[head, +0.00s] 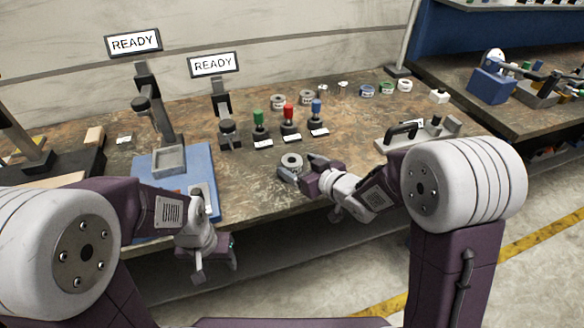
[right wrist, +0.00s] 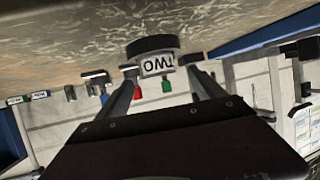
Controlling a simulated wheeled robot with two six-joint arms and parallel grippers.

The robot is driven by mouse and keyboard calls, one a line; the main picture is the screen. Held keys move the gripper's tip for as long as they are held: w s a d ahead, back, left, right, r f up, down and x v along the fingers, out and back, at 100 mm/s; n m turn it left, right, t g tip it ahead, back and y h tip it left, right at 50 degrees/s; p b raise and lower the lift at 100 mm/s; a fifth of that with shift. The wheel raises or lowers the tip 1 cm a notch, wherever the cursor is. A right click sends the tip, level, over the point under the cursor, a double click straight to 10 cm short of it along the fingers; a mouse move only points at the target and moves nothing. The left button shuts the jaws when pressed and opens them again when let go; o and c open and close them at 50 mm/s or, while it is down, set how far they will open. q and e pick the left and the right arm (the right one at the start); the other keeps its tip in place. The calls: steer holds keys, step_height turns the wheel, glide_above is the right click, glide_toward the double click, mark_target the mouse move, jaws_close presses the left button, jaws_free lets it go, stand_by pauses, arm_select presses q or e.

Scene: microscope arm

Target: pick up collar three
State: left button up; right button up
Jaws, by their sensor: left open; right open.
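A dark grey collar (head: 291,162) stands near the table's front edge, just beyond my right gripper (head: 301,169). My left gripper (head: 215,268) is open and empty in front of the table edge.
Green (head: 259,121), red (head: 289,118) and blue (head: 317,112) handled tools stand mid-table. A black-handled fixture (head: 405,133) is at right. Small rings (head: 387,89) lie at the back.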

mark_target(292, 162)
steer(key=b+x, duration=0.1)
steer(key=x, duration=0.4)
steer(key=shift+w+d+f, duration=0.1)
steer(key=shift+w+f, duration=0.05)
steer(key=shift+f, duration=0.1)
steer(key=shift+r, duration=0.1)
steer(key=shift+c, duration=0.9)
jaws_close()
